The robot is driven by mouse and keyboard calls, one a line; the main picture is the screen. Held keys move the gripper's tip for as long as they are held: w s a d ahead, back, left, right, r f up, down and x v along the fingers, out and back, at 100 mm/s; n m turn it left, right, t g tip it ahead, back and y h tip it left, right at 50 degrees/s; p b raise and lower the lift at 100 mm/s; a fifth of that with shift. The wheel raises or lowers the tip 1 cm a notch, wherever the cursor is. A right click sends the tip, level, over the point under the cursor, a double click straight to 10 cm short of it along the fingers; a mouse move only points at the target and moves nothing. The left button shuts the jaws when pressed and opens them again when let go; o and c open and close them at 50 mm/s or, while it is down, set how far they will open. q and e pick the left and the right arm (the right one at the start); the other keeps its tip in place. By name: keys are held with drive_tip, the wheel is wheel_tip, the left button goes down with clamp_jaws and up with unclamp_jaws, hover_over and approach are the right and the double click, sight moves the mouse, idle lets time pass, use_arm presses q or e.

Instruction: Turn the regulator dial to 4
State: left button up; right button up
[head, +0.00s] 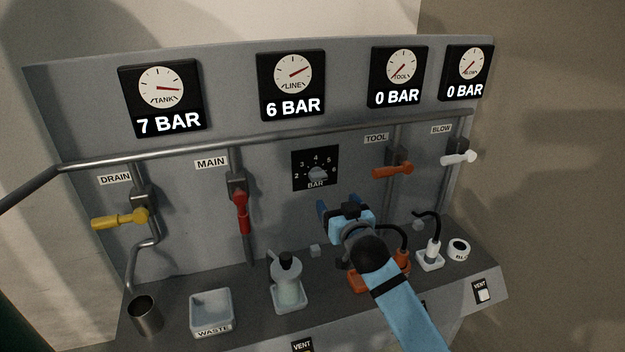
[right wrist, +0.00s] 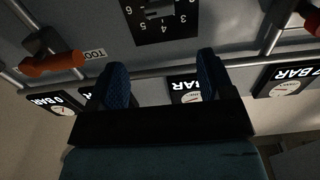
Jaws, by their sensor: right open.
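The regulator dial (head: 318,173) is a grey knob on a black square plate marked 2 to 6 and BAR, in the middle of the panel. Its exact pointing is too small to read, though the LINE gauge (head: 292,72) reads 6 BAR. In the right wrist view the dial (right wrist: 160,9) shows upside down at the top edge, partly cut off. My right gripper (head: 342,207) is open and empty, below and slightly right of the dial, apart from it. Its two blue fingers also show in the right wrist view (right wrist: 163,78). My left gripper is not in view.
The red MAIN handle (head: 241,211) hangs left of the dial. The orange TOOL handle (head: 393,170) sticks out to its right. A horizontal pipe (head: 262,138) runs above. A bottle (head: 287,284), a WASTE tray (head: 211,296) and a cup (head: 145,314) stand on the ledge.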

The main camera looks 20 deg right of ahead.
sight(320, 177)
drive_tip(key=w+p, duration=0.1)
drive_tip(key=w, duration=1.1)
drive_tip(key=shift+w+a, duration=0.2)
drive_tip(key=c, duration=0.9)
